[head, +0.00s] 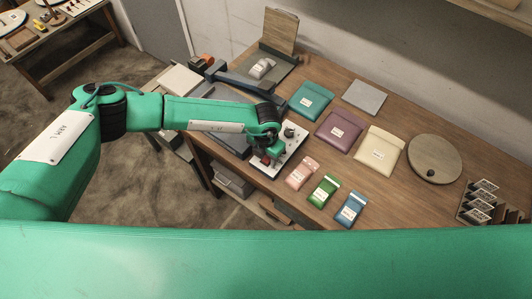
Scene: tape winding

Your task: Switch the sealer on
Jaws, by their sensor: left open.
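The sealer (232,138) is a dark grey flat machine at the left part of the wooden table, with a blue-grey bar (240,81) across its back. A pale panel (291,150) sits at its right front, with a dark knob (289,132) and a small red part (266,160), perhaps the switch. My left arm reaches over the sealer from the left. My left gripper (270,156) is open and low over the panel, right at the red part. The wrist hides part of the panel, and I cannot tell whether the gripper touches it. My right gripper is out of view.
Teal (311,99), mauve (338,132) and cream (380,148) pouches lie right of the sealer. Pink (302,173), green (323,190) and blue (351,209) packets lie nearer the front edge. A round board (434,159) and a card rack (482,203) are at right.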

